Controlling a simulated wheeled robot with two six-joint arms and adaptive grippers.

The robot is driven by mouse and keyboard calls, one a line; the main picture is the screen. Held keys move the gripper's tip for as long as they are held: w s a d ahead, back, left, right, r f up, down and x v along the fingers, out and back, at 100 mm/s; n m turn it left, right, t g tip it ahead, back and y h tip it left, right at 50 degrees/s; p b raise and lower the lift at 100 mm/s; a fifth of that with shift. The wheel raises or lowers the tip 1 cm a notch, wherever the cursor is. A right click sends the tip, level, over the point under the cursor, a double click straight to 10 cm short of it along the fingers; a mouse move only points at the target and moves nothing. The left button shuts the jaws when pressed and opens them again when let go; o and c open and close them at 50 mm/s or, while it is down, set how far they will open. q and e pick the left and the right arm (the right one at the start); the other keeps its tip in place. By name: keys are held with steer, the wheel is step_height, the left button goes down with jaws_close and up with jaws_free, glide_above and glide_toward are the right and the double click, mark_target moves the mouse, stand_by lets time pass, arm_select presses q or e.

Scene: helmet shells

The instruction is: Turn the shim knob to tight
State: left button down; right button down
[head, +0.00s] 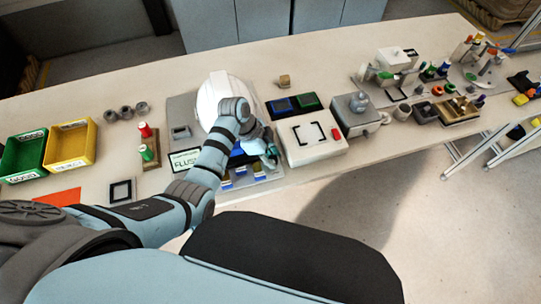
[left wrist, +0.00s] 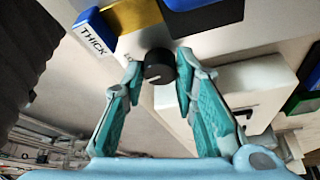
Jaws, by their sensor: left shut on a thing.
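The shim knob (left wrist: 158,66) is a small black round knob with a pale mark on its face, seen in the left wrist view. My left gripper (left wrist: 160,70) has its two teal fingers on either side of the knob and is shut on it. In the head view my left gripper (head: 269,157) is at the right front of the helmet station, below the white helmet shell (head: 215,97). The knob is hidden there behind the gripper. The tight mark cannot be made out. My right gripper is not in view.
A blue block labelled THICK (left wrist: 93,34) is close to the knob. A white box with a black frame mark and red button (head: 302,153) stands just right of the gripper. A green bin (head: 22,158) and a yellow bin (head: 82,137) are at far left.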

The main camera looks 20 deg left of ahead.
arm_select(q)
steer(key=shift+f+m+g, duration=0.1)
steer(key=shift+m+g, duration=0.2)
steer(key=shift+m, duration=0.5)
steer(key=c, duration=1.3)
jaws_free()
steer(key=v, duration=1.2)
